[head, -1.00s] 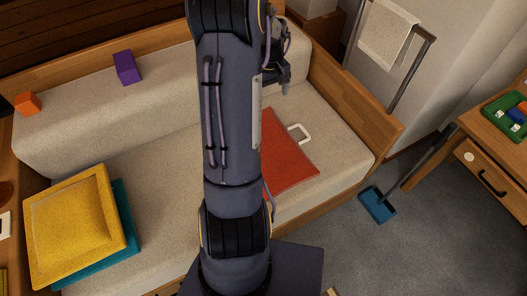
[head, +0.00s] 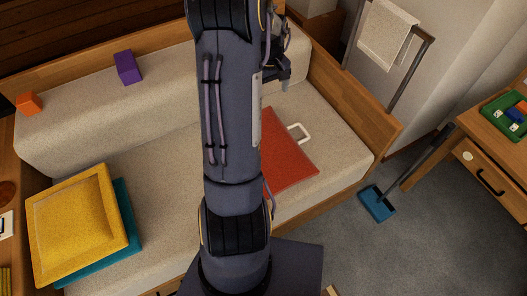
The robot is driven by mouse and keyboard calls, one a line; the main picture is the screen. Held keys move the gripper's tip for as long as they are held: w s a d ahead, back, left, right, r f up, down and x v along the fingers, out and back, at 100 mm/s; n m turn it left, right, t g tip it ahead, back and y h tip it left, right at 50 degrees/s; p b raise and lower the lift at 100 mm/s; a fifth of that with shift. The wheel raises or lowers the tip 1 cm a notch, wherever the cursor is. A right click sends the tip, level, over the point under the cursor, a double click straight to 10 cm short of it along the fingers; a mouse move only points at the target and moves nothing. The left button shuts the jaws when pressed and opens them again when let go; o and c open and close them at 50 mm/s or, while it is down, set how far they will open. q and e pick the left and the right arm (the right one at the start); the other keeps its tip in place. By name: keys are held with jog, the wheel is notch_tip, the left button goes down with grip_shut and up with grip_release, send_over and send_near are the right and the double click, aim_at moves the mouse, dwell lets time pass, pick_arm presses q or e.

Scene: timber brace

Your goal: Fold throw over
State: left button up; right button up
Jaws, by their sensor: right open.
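A flat red cloth (head: 290,155), which looks like the throw, lies on the seat of the pale daybed (head: 335,130). A white loop handle (head: 299,132) sticks out at its upper right edge. My own arm hides its left part. My right gripper (head: 284,80) is open beyond the red cloth, near the daybed's backrest. It is apart from the cloth in the picture and partly hidden by my arm. I see nothing between its fingers. My left gripper is not in view.
A yellow cushion (head: 75,225) lies on a teal one (head: 128,225) at left. Purple (head: 127,67) and orange (head: 28,103) blocks sit on the backrest. A cream cloth (head: 385,32) hangs on a rail. A blue long-handled dustpan (head: 376,203) stands near the wooden table (head: 480,170).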

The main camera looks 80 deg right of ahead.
jog(key=shift+r, duration=0.15)
dwell(0.3)
notch_tip(320, 180, up, 7)
jog(key=p, duration=0.5)
dwell(0.6)
dwell(1.5)
jog(key=w+a+r+n+t+y, duration=0.15)
jog(key=w+a+r, duration=0.25)
jog(key=w+a, duration=0.5)
jog(key=w+a+r+n+t, duration=0.2)
jog(key=w+a+r, duration=0.1)
jog(key=w+a, duration=0.7)
jog(key=s+a+r+n+t+y, duration=0.1)
jog(key=a+n, duration=0.1)
jog(key=a, duration=1)
jog(key=s+a+r+n+t+y, duration=0.1)
jog(key=s+a+n, duration=0.1)
jog(key=a, duration=1)
jog(key=shift+a+r+n, duration=0.2)
jog(key=shift+a+n, duration=0.2)
jog(key=shift+n, duration=0.15)
